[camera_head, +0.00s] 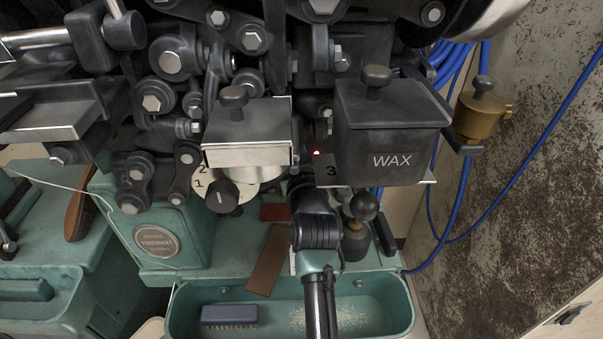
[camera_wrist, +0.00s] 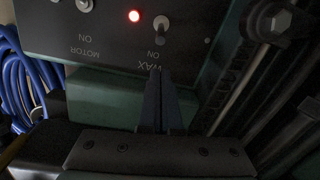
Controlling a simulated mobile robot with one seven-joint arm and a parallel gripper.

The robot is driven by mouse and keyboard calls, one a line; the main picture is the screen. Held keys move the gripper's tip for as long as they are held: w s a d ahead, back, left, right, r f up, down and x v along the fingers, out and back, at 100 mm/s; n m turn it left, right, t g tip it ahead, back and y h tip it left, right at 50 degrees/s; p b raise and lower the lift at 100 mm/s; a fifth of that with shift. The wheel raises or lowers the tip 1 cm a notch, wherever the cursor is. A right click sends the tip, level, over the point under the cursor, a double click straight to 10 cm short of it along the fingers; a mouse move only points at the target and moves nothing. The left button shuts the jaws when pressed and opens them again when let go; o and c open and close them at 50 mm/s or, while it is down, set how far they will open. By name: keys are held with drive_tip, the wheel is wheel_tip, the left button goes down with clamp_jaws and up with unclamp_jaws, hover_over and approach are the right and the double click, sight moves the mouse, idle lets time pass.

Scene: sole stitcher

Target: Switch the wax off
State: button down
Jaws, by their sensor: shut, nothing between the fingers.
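In the wrist view a dark panel carries the wax toggle switch (camera_wrist: 160,23), a small metal lever beside the words ON and WAX. A lit red lamp (camera_wrist: 133,15) is to its left. I cannot tell clearly which way the lever is tilted. My gripper (camera_wrist: 160,74) is shut and empty, its fingertips over the WAX lettering, just below the switch in the picture and apart from it. In the head view the black WAX box (camera_head: 391,132) hangs above, and my gripper and the switch are hidden; the red glow (camera_head: 317,152) shows beside the box.
A motor toggle switch (camera_wrist: 85,5) is left of the lamp. Blue cables (camera_wrist: 22,85) hang at the left of the wrist view. In the head view, a metal-fronted box (camera_head: 247,154), a brass pot (camera_head: 480,115) and a green tray (camera_head: 385,318) with a brush (camera_head: 229,315) surround my arm.

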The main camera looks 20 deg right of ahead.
drive_tip(key=s+a+f, duration=0.1)
drive_tip(key=s+f, duration=0.1)
drive_tip(key=s, duration=0.7)
drive_tip(key=shift+s+a+f+b, duration=0.15)
drive_tip(key=shift+s+b, duration=0.15)
drive_tip(key=shift+s, duration=0.05)
drive_tip(key=shift+w+r, duration=0.25)
drive_tip(key=shift+r, duration=0.4)
drive_tip(key=shift+w+r, duration=0.25)
drive_tip(key=shift+r, duration=0.45)
drive_tip(key=shift+w+r, duration=0.25)
drive_tip(key=shift+r, duration=0.4)
